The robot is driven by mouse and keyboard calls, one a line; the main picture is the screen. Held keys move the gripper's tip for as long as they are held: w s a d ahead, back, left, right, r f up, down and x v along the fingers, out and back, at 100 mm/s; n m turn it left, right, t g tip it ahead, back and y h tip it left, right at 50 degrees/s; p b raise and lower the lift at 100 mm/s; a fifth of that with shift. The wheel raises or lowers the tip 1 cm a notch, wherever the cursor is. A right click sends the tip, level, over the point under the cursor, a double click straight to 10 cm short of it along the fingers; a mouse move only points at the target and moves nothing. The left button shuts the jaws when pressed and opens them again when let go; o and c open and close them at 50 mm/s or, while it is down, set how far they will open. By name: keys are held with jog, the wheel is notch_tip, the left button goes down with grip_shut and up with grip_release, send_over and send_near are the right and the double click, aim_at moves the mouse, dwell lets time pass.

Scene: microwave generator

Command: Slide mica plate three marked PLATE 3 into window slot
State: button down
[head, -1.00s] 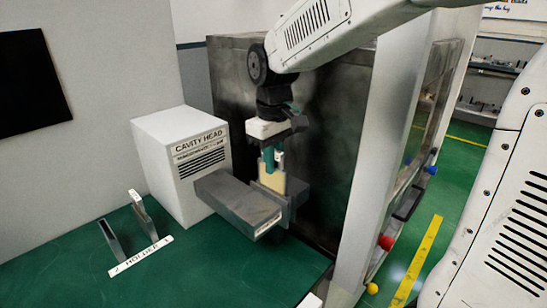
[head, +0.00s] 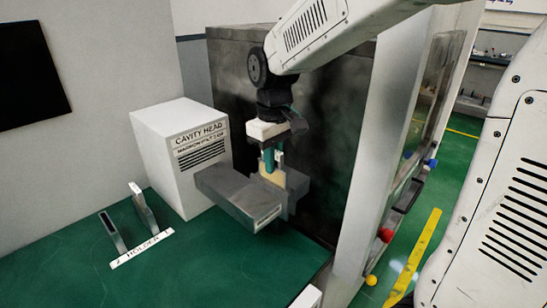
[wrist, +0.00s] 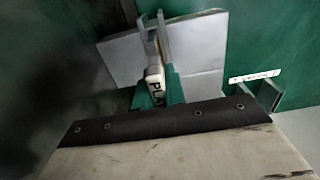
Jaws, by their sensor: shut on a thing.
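Mica plate three is a thin tan plate (head: 274,179), upright in the head view. My gripper (head: 272,158) is shut on its upper end from above. The plate's lower part is hidden at the window slot in the flange (head: 293,190) of the grey rectangular duct (head: 240,199). It appears to be partly in the slot; how deep I cannot tell. In the wrist view the teal fingers (wrist: 158,90) close on the plate's edge, where the letters PLA (wrist: 155,87) show; the rest of the marking is hidden.
The white CAVITY HEAD box (head: 182,155) stands behind the duct at left. Two upright holders, left (head: 112,233) and right (head: 143,208), stand on the green bench (head: 210,265) by a HOLDER label. A dark cabinet panel (head: 325,130) is close behind my gripper.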

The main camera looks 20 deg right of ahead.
jog(key=shift+f, duration=1.1)
jog(key=c, duration=1.4)
grip_release()
jog(key=shift+o, duration=0.2)
notch_tip(320, 180, up, 8)
jog(key=shift+f, duration=0.1)
jog(key=s+d+f+m, duration=0.1)
jog(key=s+m, duration=0.1)
jog(key=s, duration=0.9)
jog(key=s+d+f+m+t, duration=0.1)
jog(key=s+d+f+m, duration=0.1)
jog(key=s, duration=0.9)
jog(key=shift+s+m, duration=0.3)
jog(key=shift+s, duration=0.05)
